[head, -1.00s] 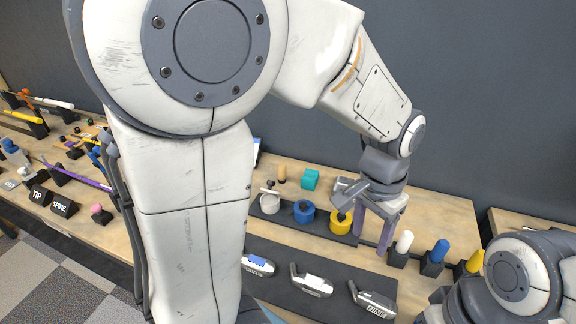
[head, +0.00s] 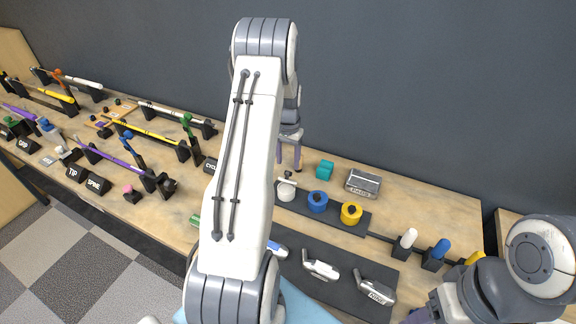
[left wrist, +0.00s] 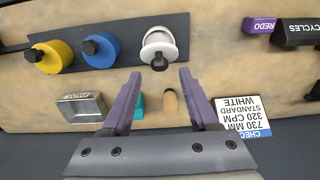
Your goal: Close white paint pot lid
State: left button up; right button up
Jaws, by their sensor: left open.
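The white paint pot (head: 286,193) stands at the left end of the dark pot strip. Its lid with a dark knob (left wrist: 159,62) looks raised or tilted at the back side of the pot, not flat on it. My left gripper (head: 289,168), with purple fingers, is behind the white pot, near the wall side. In the left wrist view the left gripper (left wrist: 157,74) is open and empty, its fingertips pointing toward the pot but apart from it. My right arm is at the lower right; its jaws are not clear.
A blue pot (head: 317,202) and a yellow pot (head: 351,213) stand to the right, with dark knobs. A wooden peg (left wrist: 170,103) and a teal block (head: 325,170) are behind the strip. Putter heads (head: 320,270) lie in front.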

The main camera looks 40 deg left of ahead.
aim_at(288, 172)
pick_arm(q)
jog(key=shift+f+p, duration=0.6)
jog(key=shift+f, duration=1.65)
grip_shut()
jog(key=shift+s+f+t+b, duration=0.2)
jog(key=shift+t+b, duration=0.1)
jog(key=shift+b, duration=0.45)
jog(key=s+f+t+b, duration=0.1)
jog(key=t+b, duration=0.1)
jog(key=b, duration=1)
jog(key=s+f+t+y+b, duration=0.1)
jog(key=t+b, duration=0.2)
jog(key=b, duration=0.9)
jog(key=s+d+f+t+y+b, duration=0.1)
jog(key=t+b, duration=0.1)
jog(key=b, duration=1)
jog(key=shift+s+f, duration=0.15)
jog(key=shift+s, duration=0.25)
jog(key=shift+t+b, duration=0.4)
jog(key=shift+b, duration=0.5)
jog(key=shift+r, duration=0.25)
grip_release()
jog(key=shift+p, duration=0.3)
jog(key=shift+s+r, duration=0.1)
